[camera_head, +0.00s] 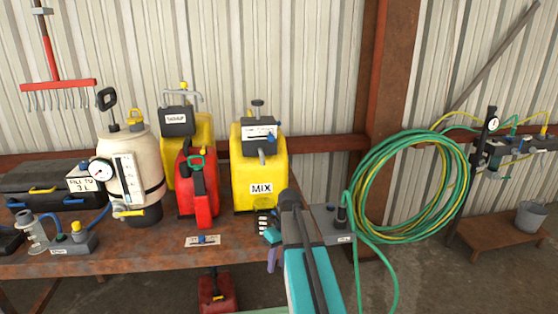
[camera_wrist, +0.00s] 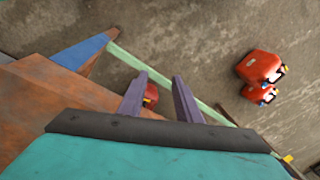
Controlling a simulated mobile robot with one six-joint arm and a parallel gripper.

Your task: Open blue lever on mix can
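The mix can (camera_head: 262,188) is a yellow can with a white MIX label, upright on the rusty bench at centre. A grey block (camera_head: 262,145) with a label sits on its top, with a small blue lever (camera_head: 271,135) on it and a dark knob above. My gripper (camera_head: 272,260) is at the bench's front edge, low and in front of the can, pointing down, apart from the can and lever. In the wrist view its two purple fingers (camera_wrist: 159,82) stand apart with nothing held between them. The mix can is not in the wrist view.
Left of the mix can are a red can (camera_head: 197,190), another yellow can (camera_head: 180,150) and a white tank (camera_head: 131,165). A green hose coil (camera_head: 412,187) hangs at right. Another small blue lever (camera_head: 203,239) is on the bench front. Red cans (camera_wrist: 262,70) stand on the floor.

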